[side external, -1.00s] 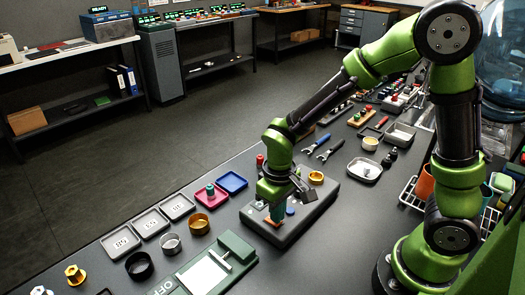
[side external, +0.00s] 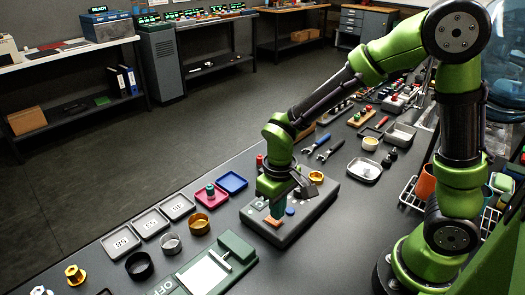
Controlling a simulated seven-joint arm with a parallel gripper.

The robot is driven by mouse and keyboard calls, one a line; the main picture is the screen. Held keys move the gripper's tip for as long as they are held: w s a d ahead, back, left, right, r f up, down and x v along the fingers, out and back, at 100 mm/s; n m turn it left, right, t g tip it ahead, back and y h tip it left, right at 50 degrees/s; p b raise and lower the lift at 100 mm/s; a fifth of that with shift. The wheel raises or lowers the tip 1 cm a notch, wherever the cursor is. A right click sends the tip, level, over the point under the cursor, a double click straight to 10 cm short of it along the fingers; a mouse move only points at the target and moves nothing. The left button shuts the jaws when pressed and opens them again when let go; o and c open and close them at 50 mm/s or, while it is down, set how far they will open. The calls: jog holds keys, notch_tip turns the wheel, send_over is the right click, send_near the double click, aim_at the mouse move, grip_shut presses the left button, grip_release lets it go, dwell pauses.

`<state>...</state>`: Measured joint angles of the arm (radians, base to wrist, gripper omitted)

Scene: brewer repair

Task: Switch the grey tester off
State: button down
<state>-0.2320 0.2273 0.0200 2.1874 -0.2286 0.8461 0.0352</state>
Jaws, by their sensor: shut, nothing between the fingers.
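The grey tester (side external: 312,216) is a low grey box on the dark bench, below my arm. An orange part (side external: 272,222) and a blue round button (side external: 290,211) show on its top. A dark upright piece (side external: 308,192) stands near its right side. My gripper (side external: 277,212) points down over the tester's top, close behind the orange part. Its fingers are shut and empty. I cannot tell whether the fingertips touch the tester. The gripper hides part of the tester's top, and I cannot read its on or off state.
Left of the tester are a red tray (side external: 210,195), a blue tray (side external: 232,182) and several grey labelled trays. A green device (side external: 225,262) with a white plate lies in front. Blue-handled (side external: 316,143) and dark tools lie behind.

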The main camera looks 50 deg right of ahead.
aim_at(277, 223)
jog(key=shift+r, duration=2.5)
jog(key=shift+f, duration=0.1)
jog(key=s+d+r+m+t+y, duration=0.1)
jog(key=s+d+r+m+t, duration=0.1)
jog(key=r, duration=0.4)
jog(key=s+d+r+m+t+y, duration=0.1)
jog(key=s+d+r+m+t, duration=0.1)
jog(key=s+r+t, duration=0.3)
jog(key=shift+s+d+r, duration=0.4)
jog(key=shift+r, duration=0.5)
jog(key=shift+a, duration=0.1)
